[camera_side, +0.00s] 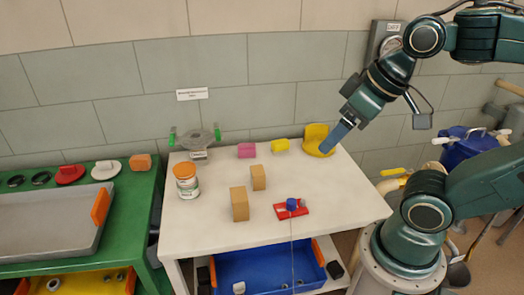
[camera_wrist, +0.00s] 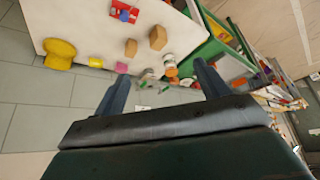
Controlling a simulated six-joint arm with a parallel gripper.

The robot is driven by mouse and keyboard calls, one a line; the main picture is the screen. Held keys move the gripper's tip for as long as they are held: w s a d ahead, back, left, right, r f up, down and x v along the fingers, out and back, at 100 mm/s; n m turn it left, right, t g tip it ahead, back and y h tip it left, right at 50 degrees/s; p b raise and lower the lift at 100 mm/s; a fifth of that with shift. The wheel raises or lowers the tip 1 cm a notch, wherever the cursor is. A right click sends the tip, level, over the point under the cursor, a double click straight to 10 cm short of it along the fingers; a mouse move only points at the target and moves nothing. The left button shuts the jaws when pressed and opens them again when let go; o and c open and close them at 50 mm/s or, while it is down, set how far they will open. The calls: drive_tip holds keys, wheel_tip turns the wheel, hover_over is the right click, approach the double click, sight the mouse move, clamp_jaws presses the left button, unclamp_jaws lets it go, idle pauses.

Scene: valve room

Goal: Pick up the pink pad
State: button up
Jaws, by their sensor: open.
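The pink pad (camera_side: 246,150) is a small block lying near the back edge of the white table (camera_side: 330,209), left of a yellow block. It also shows in the wrist view (camera_wrist: 121,67) near the table edge, beyond my fingers. My gripper (camera_side: 333,139) is above the back right corner of the table, over or near a yellow rounded holder, well to the right of the pad. In the wrist view my gripper (camera_wrist: 160,75) has its two blue fingers wide apart with nothing between them. The pad is fully visible.
A yellow block (camera_side: 281,145) and the yellow holder (camera_side: 318,139) stand right of the pad. A grey valve with green handles (camera_side: 196,141) stands left. Two tan blocks (camera_side: 240,204), an orange-lidded jar (camera_side: 186,180) and a red piece with a blue knob (camera_side: 291,208) stand farther forward.

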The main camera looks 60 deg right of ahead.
drive_tip(key=w+d+r+n, duration=0.1)
drive_tip(key=w+d+r, duration=0.1)
drive_tip(key=w, duration=0.6)
drive_tip(key=w+d+r+n, duration=0.1)
drive_tip(key=w+r, duration=0.1)
drive_tip(key=w, duration=0.6)
drive_tip(key=n+y, duration=0.3)
drive_tip(key=n, duration=0.2)
hover_over(247, 145)
drive_tip(key=s+d, duration=0.3)
drive_tip(key=s, duration=0.2)
wheel_tip(247, 145, down, 28)
drive_tip(key=shift+w+d+f+g, duration=0.1)
drive_tip(key=shift+d+f+g, duration=0.15)
drive_tip(key=shift+f, duration=0.35)
drive_tip(key=shift+a, duration=0.1)
drive_tip(key=shift+x, duration=4.3)
drive_tip(key=shift+a, duration=0.1)
